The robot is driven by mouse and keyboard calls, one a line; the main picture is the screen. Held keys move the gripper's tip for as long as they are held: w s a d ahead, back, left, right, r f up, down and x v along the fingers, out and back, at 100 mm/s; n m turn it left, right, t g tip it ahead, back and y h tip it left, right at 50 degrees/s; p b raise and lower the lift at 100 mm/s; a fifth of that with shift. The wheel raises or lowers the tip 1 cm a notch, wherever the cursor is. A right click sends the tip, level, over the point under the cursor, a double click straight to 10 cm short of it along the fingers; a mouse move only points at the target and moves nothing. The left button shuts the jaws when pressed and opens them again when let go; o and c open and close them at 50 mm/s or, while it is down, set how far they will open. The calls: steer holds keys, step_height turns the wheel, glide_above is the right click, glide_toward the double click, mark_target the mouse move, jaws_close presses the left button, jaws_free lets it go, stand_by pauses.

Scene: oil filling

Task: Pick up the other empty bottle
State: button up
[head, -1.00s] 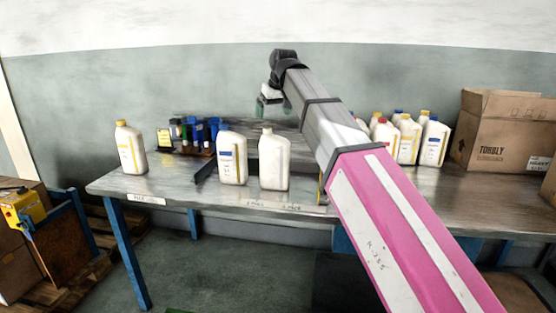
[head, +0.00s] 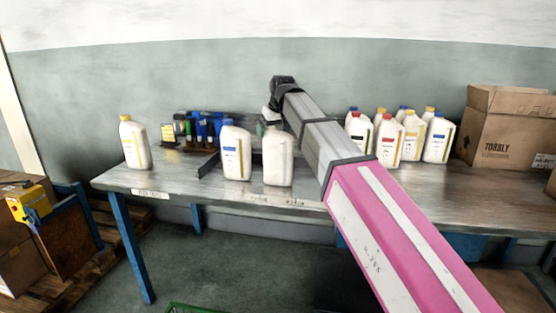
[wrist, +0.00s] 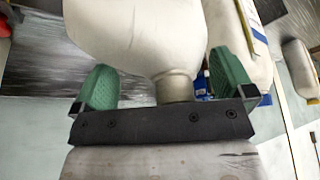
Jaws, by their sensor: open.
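A plain white bottle (head: 278,160) with no visible cap stands upright near the table's front edge. My gripper (head: 266,124) is at the top of the plain bottle, partly hidden by my arm. In the wrist view, my gripper's green fingers (wrist: 162,75) are spread on both sides of the plain bottle's neck (wrist: 174,88), with gaps and nothing gripped. The blue-labelled bottle (wrist: 240,45) appears beside the right finger.
A yellow-capped bottle (head: 134,145) stands at the left end of the table (head: 170,181). Small blue and dark bottles (head: 203,130) stand behind. Several capped bottles (head: 413,138) and a cardboard box (head: 508,135) are at the right.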

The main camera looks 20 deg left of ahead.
steer(key=shift+f, duration=0.25)
steer(key=c, duration=1.4)
